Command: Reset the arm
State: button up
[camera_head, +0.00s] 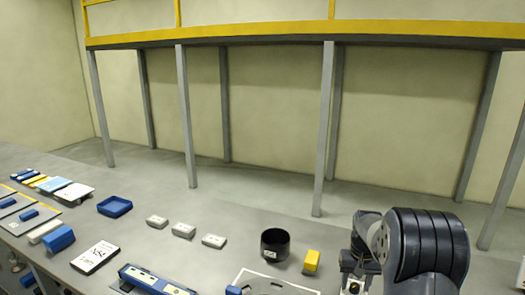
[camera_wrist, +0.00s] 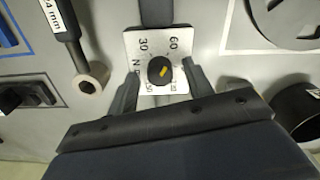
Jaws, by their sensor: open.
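In the wrist view my gripper (camera_wrist: 160,69) is open. One finger is on each side of a small round black knob (camera_wrist: 158,72) with a yellow mark. I cannot tell whether the fingers touch the knob. The knob sits on a white plate (camera_wrist: 131,42) printed with numbers such as 30 and 60. A dark bar (camera_wrist: 156,12) shows above the plate. In the head view my arm stands at the lower right, and its gripper end is not clearly seen there.
A black cup (camera_head: 275,244) stands beside a yellow block (camera_head: 311,261) on the grey bench; the cup also shows in the wrist view (camera_wrist: 301,108). A 24 mm tool (camera_wrist: 66,30) ends at a pale ring (camera_wrist: 92,80). A blue tray (camera_head: 115,207) and several small grey blocks (camera_head: 184,230) lie further left.

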jog(key=m+p, duration=0.1)
jog(key=m, duration=0.2)
jog(key=shift+m, duration=0.4)
notch_tip(320, 180, up, 11)
jog(key=b, duration=0.1)
jog(key=shift+b, duration=0.4)
jog(key=shift+a+f, duration=0.1)
